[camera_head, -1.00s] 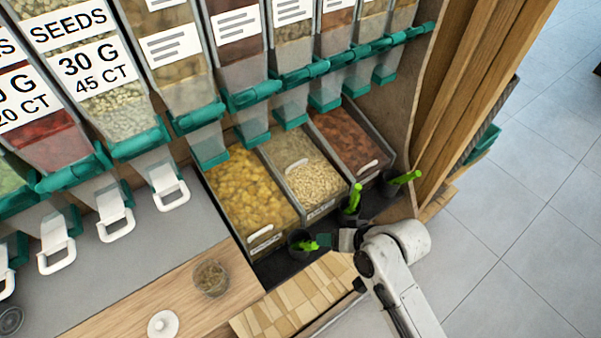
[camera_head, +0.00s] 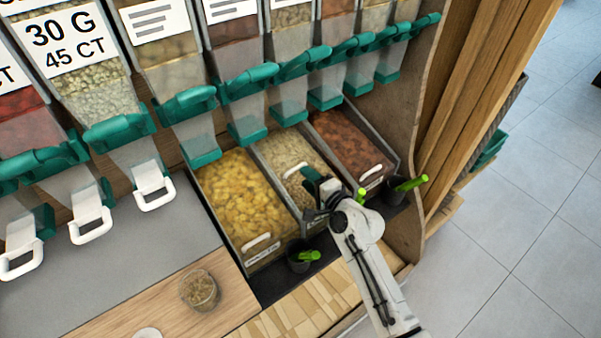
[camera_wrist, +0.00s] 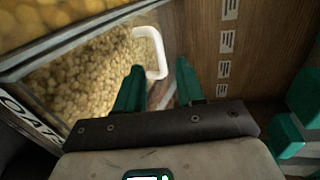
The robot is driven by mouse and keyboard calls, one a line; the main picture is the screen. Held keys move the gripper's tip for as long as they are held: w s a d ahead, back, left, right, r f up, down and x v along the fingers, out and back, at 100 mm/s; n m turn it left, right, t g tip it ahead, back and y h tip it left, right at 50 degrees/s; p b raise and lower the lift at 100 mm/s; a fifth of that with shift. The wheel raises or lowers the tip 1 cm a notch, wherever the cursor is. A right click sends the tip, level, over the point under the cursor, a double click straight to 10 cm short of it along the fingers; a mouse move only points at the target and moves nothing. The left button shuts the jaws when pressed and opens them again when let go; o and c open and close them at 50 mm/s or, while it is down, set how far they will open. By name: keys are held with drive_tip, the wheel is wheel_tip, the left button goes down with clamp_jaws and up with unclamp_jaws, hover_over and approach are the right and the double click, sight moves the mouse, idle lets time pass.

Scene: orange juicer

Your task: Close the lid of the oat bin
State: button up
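The oat bin (camera_head: 310,226) is the middle of three bins, with pale contents. In the wrist view, its "OAT" label (camera_wrist: 32,122) shows at the left edge. Its clear lid carries a white handle (camera_wrist: 152,50), set farther back than the neighbouring bins' handles; the lid looks open, its exact angle unclear. My gripper (camera_head: 316,182) is over the oat bin's front part in the head view and hides some of it. In the wrist view, my gripper's (camera_wrist: 160,82) teal fingers are apart and empty, with the handle just beyond them, not visibly gripped.
A yellow-filled bin (camera_head: 240,195) stands left and a reddish-brown-filled bin (camera_head: 345,140) right, both with handles at the front. Teal-spouted dispensers (camera_head: 247,85) hang close above. Dark cups with green-handled tools (camera_head: 302,256) stand in front. A glass jar (camera_head: 201,289) is on the wooden counter.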

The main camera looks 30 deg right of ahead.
drive_tip(key=shift+x, duration=2.2)
clamp_jaws()
